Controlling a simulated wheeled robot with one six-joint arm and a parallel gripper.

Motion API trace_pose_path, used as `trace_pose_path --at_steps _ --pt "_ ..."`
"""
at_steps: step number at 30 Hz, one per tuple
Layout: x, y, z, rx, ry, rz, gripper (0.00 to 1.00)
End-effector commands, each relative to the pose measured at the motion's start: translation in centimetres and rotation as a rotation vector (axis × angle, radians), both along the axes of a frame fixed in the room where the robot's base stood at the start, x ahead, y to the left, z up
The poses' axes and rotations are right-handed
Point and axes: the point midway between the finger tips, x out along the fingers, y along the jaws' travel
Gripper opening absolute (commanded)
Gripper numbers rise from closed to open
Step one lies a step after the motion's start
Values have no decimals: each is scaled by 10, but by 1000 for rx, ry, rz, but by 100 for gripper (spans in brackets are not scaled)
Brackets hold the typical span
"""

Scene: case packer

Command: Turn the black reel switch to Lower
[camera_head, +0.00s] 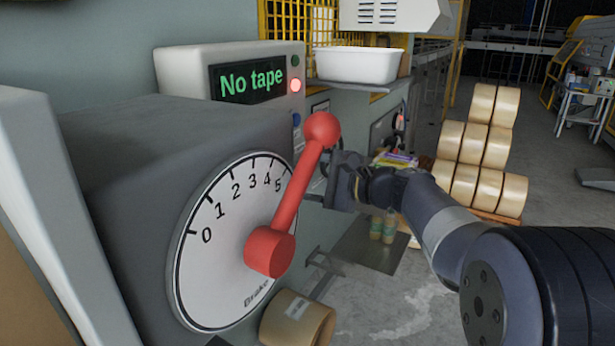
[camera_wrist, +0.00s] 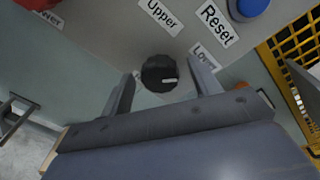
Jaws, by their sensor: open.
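The black reel switch (camera_wrist: 159,73) is a round knob on a grey panel in the wrist view, with a small white mark at its lower right. The Upper label (camera_wrist: 161,14) is above it and the Lower label (camera_wrist: 205,55) is to its right, partly covered by a finger. My gripper (camera_wrist: 162,80) is open, with one finger on each side of the knob. I cannot tell whether the fingers touch it. In the head view my gripper (camera_head: 338,178) is partly behind the red lever, and the switch cannot be made out.
A red brake lever (camera_head: 290,205) on a numbered dial stands close to my gripper. A display (camera_head: 248,80) reads "No tape", with a lit red lamp beside it. The Reset label (camera_wrist: 217,25) and a blue button (camera_wrist: 250,8) are near the switch. Tape rolls (camera_head: 465,185) are stacked at right.

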Motion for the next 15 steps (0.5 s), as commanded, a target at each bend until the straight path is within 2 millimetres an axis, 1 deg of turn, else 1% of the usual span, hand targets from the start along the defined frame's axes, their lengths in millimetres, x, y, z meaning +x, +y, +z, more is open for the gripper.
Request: trace_pose_path --at_steps 5,12,15 --pt "-13 -20 2 -1 -1 -4 59" --pt "-39 -59 7 -1 -1 -6 59" --pt "-48 -72 9 -1 0 -5 59"
